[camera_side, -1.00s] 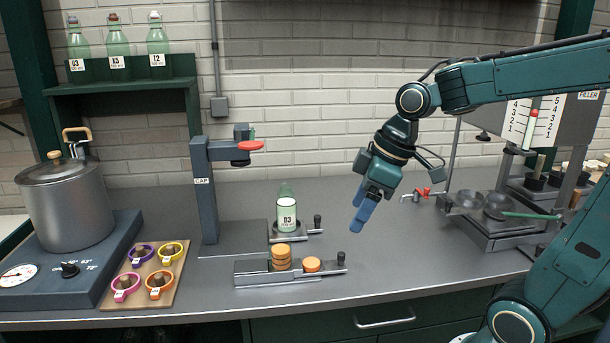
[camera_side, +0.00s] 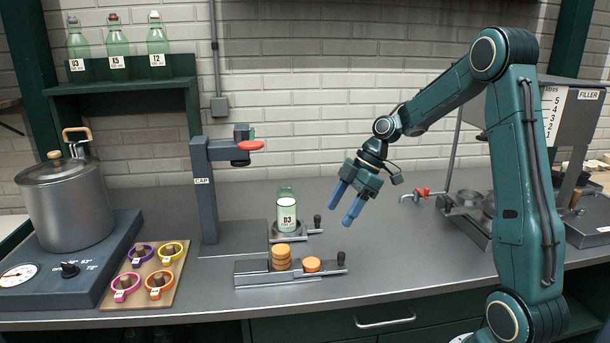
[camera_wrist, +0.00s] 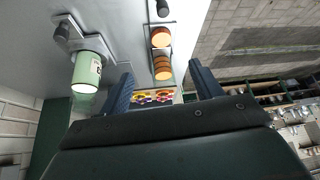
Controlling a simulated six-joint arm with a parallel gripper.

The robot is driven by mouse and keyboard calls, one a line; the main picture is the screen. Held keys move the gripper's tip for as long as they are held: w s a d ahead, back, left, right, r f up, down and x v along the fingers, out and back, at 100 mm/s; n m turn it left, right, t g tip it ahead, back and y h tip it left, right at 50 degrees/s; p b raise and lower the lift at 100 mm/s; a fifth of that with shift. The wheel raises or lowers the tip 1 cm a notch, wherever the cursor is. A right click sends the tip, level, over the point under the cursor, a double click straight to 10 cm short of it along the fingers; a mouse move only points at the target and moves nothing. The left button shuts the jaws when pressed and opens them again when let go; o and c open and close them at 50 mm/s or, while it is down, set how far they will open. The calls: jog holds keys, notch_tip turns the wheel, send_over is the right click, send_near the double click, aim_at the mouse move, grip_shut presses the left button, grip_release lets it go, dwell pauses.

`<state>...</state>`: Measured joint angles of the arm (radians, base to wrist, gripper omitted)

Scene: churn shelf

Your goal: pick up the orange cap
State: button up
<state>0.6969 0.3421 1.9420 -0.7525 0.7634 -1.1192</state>
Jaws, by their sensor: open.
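Orange caps rest on a metal slide tray (camera_side: 250,274) on the counter. Several are stacked on the left (camera_side: 281,256), and a single orange cap (camera_side: 312,264) lies to their right. In the wrist view the single cap (camera_wrist: 161,37) and the stacked caps (camera_wrist: 163,68) show ahead, between and beyond the fingers. My gripper (camera_side: 345,206) is open and empty, with its blue fingers pointing down and left. It hangs above the counter, right of the caps and apart from them.
A green bottle marked D3 (camera_side: 287,213) stands on a holder behind the caps; it also shows in the wrist view (camera_wrist: 88,70). The CAP press (camera_side: 205,195) stands left of it. A board with colored rings (camera_side: 150,275) and a pot (camera_side: 65,205) are farther left.

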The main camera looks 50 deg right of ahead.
jog(key=shift+f, duration=0.15)
send_near(311, 262)
jog(key=shift+x, duration=1.4)
jog(key=shift+w, duration=0.1)
jog(key=shift+x, duration=2.55)
jog(key=c, duration=1.1)
